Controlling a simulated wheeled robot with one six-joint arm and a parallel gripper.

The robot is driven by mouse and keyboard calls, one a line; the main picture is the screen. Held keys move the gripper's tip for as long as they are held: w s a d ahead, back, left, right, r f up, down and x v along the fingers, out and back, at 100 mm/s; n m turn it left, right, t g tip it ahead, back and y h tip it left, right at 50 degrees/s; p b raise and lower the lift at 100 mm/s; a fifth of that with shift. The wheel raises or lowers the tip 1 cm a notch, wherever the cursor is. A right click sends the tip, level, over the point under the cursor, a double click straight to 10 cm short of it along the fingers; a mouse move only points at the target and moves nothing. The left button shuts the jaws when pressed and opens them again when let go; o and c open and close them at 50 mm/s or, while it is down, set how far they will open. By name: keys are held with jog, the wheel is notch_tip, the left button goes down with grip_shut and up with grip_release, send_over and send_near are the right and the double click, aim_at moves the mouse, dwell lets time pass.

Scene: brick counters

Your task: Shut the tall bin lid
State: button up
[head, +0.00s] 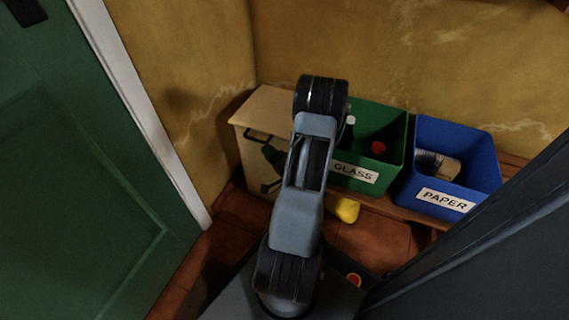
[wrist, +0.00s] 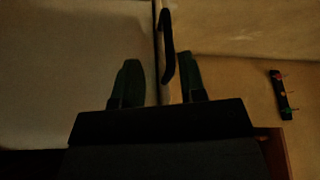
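The tall bin is a cream box standing in the corner left of the crates in the head view, with a tan top (head: 268,104) and a paler front. A dark handle shows on its front. My gripper (head: 272,158) is in front of that face, partly hidden by my arm. In the wrist view, my gripper's two dark green fingers (wrist: 159,84) are apart, on either side of a thin pale edge and a black curved handle (wrist: 167,45). I cannot tell whether they touch it. How far the lid stands open is not clear.
A green GLASS crate (head: 355,172) and a blue PAPER crate (head: 445,198) sit on a low wooden bench to the right. A yellow object (head: 346,208) lies below the bench. A green door (head: 70,170) is at left. A small dark rack (wrist: 282,94) shows in the wrist view.

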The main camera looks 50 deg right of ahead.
jog(key=s+a+f+p, duration=0.1)
jog(key=s, duration=0.7)
jog(key=shift+s, duration=0.2)
dwell(0.3)
jog(key=w+a+r+n+g+y+p, duration=0.3)
jog(key=a+r+n+g+y+p, duration=0.35)
jog(key=a+r+p, duration=0.55)
jog(key=w+a+r+n+g+y+p, duration=0.4)
jog(key=a+r+g+y+p, duration=0.45)
jog(key=r, duration=0.75)
jog(key=s+a+r+n+h+p, duration=0.1)
jog(key=r+h+p, duration=0.3)
jog(key=r, duration=0.5)
jog(key=s+a+r+n+h+p, duration=0.1)
jog(key=a+r+n+h+p, duration=0.1)
jog(key=r+p, duration=0.7)
jog(key=s+a+r+n+h+p, duration=0.1)
jog(key=a+r+n+h+p, duration=0.1)
jog(key=r+h+p, duration=0.4)
notch_tip(320, 180, up, 5)
jog(key=shift+a+r+g, duration=0.1)
jog(key=shift+a+g, duration=0.3)
jog(key=shift+a, duration=0.35)
jog(key=shift+s+n, duration=0.1)
jog(key=shift+n, duration=0.15)
